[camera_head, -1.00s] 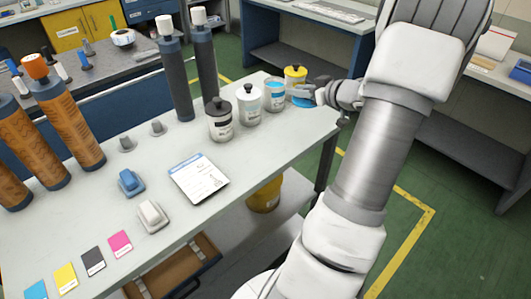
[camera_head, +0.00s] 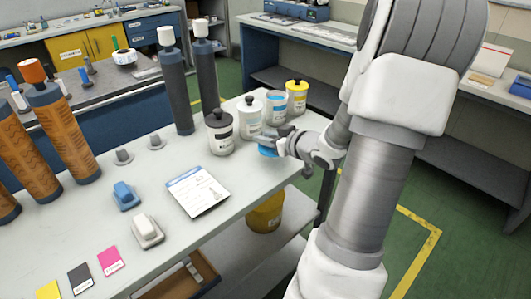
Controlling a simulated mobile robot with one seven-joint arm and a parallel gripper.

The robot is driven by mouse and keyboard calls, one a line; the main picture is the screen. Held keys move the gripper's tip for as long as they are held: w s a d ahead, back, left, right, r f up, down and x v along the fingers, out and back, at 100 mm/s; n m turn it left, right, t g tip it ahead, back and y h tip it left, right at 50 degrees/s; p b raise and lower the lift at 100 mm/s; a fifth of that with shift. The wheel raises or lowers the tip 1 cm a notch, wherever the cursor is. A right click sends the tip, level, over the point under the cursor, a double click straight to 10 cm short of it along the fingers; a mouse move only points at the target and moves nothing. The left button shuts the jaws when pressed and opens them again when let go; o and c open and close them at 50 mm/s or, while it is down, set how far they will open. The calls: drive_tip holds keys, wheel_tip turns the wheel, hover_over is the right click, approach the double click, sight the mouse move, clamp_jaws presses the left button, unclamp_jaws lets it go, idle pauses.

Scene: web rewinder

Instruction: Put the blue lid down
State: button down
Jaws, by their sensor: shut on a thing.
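The blue lid (camera_head: 267,151) is at my gripper (camera_head: 275,143), near the right edge of the light worktable. My gripper is shut on the lid, low over or at the table top; I cannot tell if the lid touches the table.
A paper sheet (camera_head: 198,191), a blue block-like item (camera_head: 126,195) and a white one (camera_head: 147,231) lie on the worktable (camera_head: 90,222). Tall dark cylinders (camera_head: 175,85) stand behind. The table's front right is clear. A yellow bucket (camera_head: 264,214) sits below.

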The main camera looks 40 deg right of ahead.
sight(267, 148)
drive_tip(key=shift+f+b, duration=0.9)
drive_tip(key=shift+f, duration=1.05)
drive_tip(key=shift+f, duration=0.2)
drive_tip(key=c, duration=0.6)
unclamp_jaws()
drive_tip(key=shift+c, duration=0.2)
drive_tip(key=shift+s+d+r, duration=0.1)
drive_tip(key=shift+s+r, duration=0.2)
drive_tip(key=shift+r, duration=0.1)
drive_tip(key=p+v, duration=0.3)
drive_tip(key=v, duration=0.8)
drive_tip(key=shift+s+p, duration=0.2)
drive_tip(key=shift+p, duration=0.2)
